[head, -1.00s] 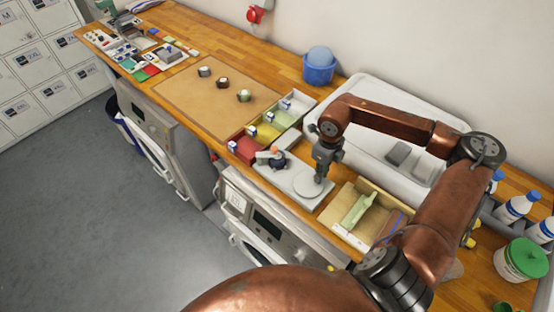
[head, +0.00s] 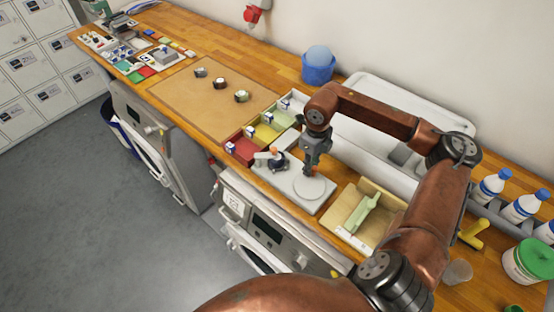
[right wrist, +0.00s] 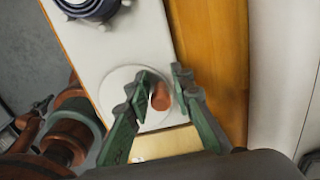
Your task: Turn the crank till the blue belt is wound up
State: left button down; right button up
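The winder's pale base plate (head: 284,180) lies on the wooden counter, with a round light disc (head: 311,189) at its near end. In the right wrist view an orange-brown crank knob (right wrist: 161,97) stands on the disc (right wrist: 118,88). A dark blue coil (right wrist: 90,8), seemingly the belt, is cut off at the top of that view; in the head view it sits on the plate (head: 279,161). My right gripper (right wrist: 164,76) is open, its green fingers on either side of the knob with visible gaps. My left gripper is not in view.
A wooden tray with a pale green item (head: 361,214) is right of the winder. Red, yellow and green bins (head: 243,150) are left and behind. A white tub (head: 372,138) stands behind my right arm. Bottles (head: 490,186) line the right. The brown mat (head: 212,92) is mostly clear.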

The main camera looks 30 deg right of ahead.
jog(key=shift+o, duration=1.1)
jog(key=shift+s+a, duration=0.1)
notch_tip(320, 180, up, 8)
jog(key=p, duration=0.4)
jog(key=shift+s+f, duration=0.1)
